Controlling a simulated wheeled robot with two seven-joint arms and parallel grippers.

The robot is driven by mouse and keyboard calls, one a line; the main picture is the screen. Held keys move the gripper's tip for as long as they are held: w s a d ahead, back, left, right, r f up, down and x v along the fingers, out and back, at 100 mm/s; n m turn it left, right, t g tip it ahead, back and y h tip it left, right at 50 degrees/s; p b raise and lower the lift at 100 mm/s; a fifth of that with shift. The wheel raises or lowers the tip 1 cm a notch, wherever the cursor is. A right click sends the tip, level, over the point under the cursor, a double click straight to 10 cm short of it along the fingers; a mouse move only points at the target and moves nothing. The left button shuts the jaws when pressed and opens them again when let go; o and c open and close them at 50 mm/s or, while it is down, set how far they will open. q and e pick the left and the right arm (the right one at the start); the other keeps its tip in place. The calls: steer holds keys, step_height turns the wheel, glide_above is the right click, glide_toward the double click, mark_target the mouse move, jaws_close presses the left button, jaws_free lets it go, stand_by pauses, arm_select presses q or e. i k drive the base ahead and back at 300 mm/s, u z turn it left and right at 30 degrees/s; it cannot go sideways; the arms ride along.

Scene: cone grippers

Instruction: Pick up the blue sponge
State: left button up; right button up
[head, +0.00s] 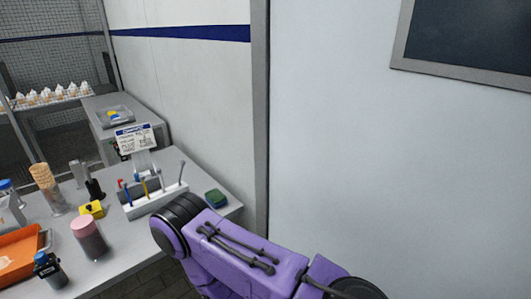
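A small blue item (115,117) with a yellow one (112,112) beside or on it lies in a grey tray (103,123) on the far counter; it may be the blue sponge, but it is too small to tell. A dark green sponge-like block (215,198) lies near the right end of the near table. My purple arm reaches in from the lower right, its black joint overlapping the table's edge in the picture. Neither of my grippers shows in the head view.
The near table (135,239) holds a white rack (156,202) of pens, a pink-lidded jar (88,236), a yellow block (92,209), an orange tray (18,252) and bottles. A sign (136,138) stands behind the rack. A pale wall panel (380,170) fills the right.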

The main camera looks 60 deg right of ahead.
mark_target(215, 197)
steer(key=z, duration=0.75)
steer(key=i, duration=0.4)
